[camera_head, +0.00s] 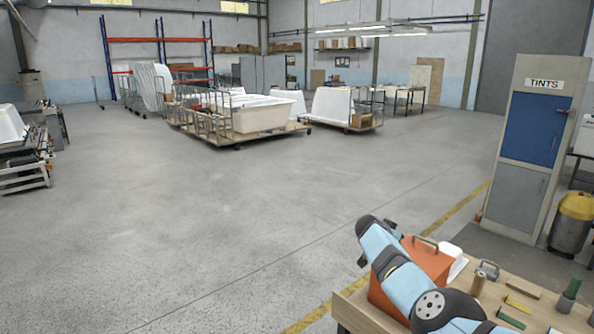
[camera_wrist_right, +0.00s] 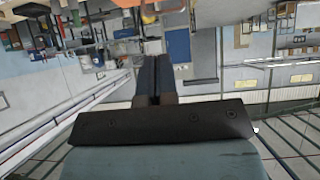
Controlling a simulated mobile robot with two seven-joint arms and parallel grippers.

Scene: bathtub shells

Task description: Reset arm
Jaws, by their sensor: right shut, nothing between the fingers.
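My right arm (camera_head: 400,280), light blue and black, reaches up from the lower right in the head view, in front of an orange box and the workbench. Its fingers are not clearly visible there. In the right wrist view my right gripper (camera_wrist_right: 152,60) has its two dark fingers together with nothing between them. That view shows the hall upside down, and no object is near the fingertips. My left arm and left gripper are in neither view.
The wooden workbench (camera_head: 351,312) at lower right holds the orange box (camera_head: 432,262), a green block (camera_head: 511,317) and small tools. A TINTS cabinet (camera_head: 522,185) and yellow bin (camera_head: 572,220) stand behind. Bathtub shells (camera_head: 262,115) rest on carts further back. The middle floor is clear.

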